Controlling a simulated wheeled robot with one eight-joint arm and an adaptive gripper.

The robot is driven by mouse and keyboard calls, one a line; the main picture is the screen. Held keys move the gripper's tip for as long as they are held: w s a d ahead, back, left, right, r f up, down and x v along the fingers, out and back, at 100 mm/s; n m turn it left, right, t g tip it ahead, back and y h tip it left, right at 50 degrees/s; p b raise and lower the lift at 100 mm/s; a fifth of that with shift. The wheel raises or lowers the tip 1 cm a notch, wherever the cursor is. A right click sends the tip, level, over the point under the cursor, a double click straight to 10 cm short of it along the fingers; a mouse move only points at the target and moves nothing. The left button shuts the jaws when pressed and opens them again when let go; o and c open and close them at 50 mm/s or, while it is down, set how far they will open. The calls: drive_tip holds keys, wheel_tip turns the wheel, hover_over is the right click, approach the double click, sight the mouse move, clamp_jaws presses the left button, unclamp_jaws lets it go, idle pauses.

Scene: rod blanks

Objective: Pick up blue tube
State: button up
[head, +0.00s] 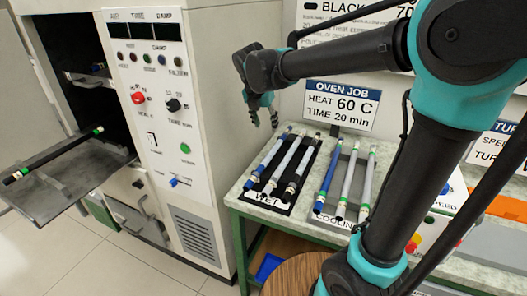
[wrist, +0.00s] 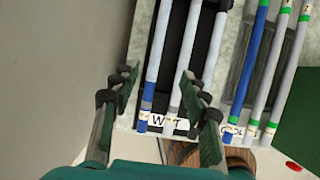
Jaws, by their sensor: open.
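In the head view, a blue tube (head: 328,172) lies as the leftmost of three tubes on the rack labelled COOLING. It also shows in the wrist view (wrist: 247,70), right of both my fingers. My gripper (head: 265,122) is open and empty, above the back of the bench and the rack labelled WET. In the wrist view, my gripper (wrist: 160,78) has its fingers apart, with a pale tube with a blue lower end (wrist: 153,70) and a second pale tube (wrist: 184,70) showing between them. I see no contact with any tube.
The dark WET rack (head: 288,203) bears three tubes close together. A control cabinet (head: 185,100) stands left of the bench. Its open oven has a pulled-out tray (head: 75,175) with a dark rod on it. An OVEN JOB sign (head: 340,105) stands behind the racks.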

hover_over(271, 152)
drive_tip(key=s, duration=0.2)
drive_tip(key=f, duration=1.1)
drive_tip(key=shift+s+a, duration=0.15)
drive_tip(key=shift+a, duration=0.15)
drive_tip(key=shift+a+x, duration=0.2)
drive_tip(key=shift+x, duration=2.45)
clamp_jaws()
